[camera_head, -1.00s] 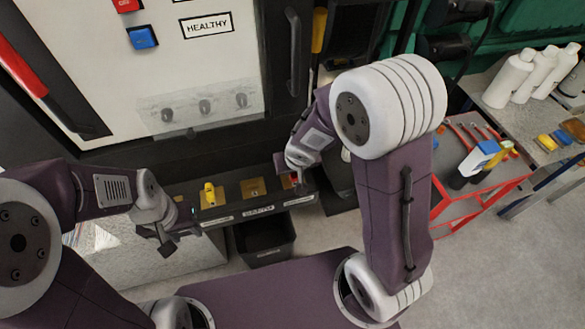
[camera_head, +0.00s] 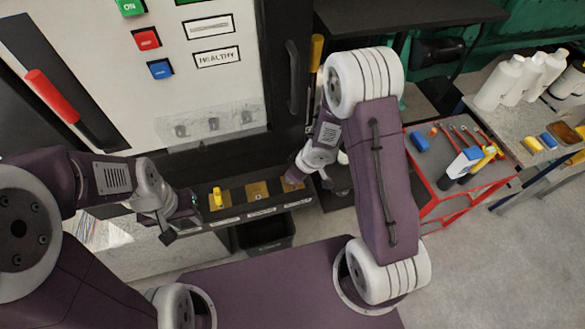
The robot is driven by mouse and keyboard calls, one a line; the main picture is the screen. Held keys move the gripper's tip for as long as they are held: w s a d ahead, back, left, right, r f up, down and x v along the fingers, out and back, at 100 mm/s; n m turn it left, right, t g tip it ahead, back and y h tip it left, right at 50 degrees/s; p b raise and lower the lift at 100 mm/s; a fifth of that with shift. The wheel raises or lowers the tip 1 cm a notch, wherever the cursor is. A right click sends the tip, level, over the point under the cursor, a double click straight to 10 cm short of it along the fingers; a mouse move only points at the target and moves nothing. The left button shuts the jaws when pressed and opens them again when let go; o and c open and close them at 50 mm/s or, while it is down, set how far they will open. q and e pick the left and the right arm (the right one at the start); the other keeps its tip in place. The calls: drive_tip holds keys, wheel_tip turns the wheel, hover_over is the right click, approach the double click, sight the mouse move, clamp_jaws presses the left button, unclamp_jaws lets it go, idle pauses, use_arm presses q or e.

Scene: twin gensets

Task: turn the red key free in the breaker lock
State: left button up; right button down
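My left gripper (camera_head: 181,219) is over the left end of the dark shelf (camera_head: 238,216), with its two fingers apart and nothing visible between them. My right gripper (camera_head: 301,172) is low over the right end of the shelf, its fingers small and partly hidden. A brownish-red patch (camera_head: 292,185) shows just below it; I cannot tell whether this is the red key. A yellow key-like piece (camera_head: 217,197) stands upright on the left plate of the shelf. The middle plate (camera_head: 257,191) is tan with a small round feature. Which lock is the breaker lock is unclear.
A white cabinet panel (camera_head: 130,60) has coloured buttons, a red lever (camera_head: 51,95) and a clear cover (camera_head: 214,125) over several dark knobs. A black bin (camera_head: 265,234) stands below the shelf. A red-framed tool cart (camera_head: 462,208) and white bottles (camera_head: 500,84) are at right.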

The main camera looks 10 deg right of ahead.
drive_tip(key=shift+r+n+g+y+p, duration=0.1)
drive_tip(key=shift+n+g+y+p, duration=0.3)
drive_tip(key=shift+n+p, duration=1.6)
drive_tip(key=shift+r+n+g+y+p, duration=0.15)
drive_tip(key=shift+n+g+p, duration=0.55)
drive_tip(key=shift+p, duration=2.4)
drive_tip(key=shift+n+g+y+p, duration=0.35)
drive_tip(key=shift+n+p, duration=1.15)
drive_tip(key=shift+p, duration=1.05)
drive_tip(key=shift+w+f+n+b, duration=0.1)
drive_tip(key=shift+f+n+b, duration=0.3)
drive_tip(key=shift+n, duration=0.1)
drive_tip(key=shift+r+n+g, duration=0.1)
drive_tip(key=shift+n+g, duration=0.35)
drive_tip(key=shift+n, duration=0.35)
drive_tip(key=c, duration=1.2)
unclamp_jaws()
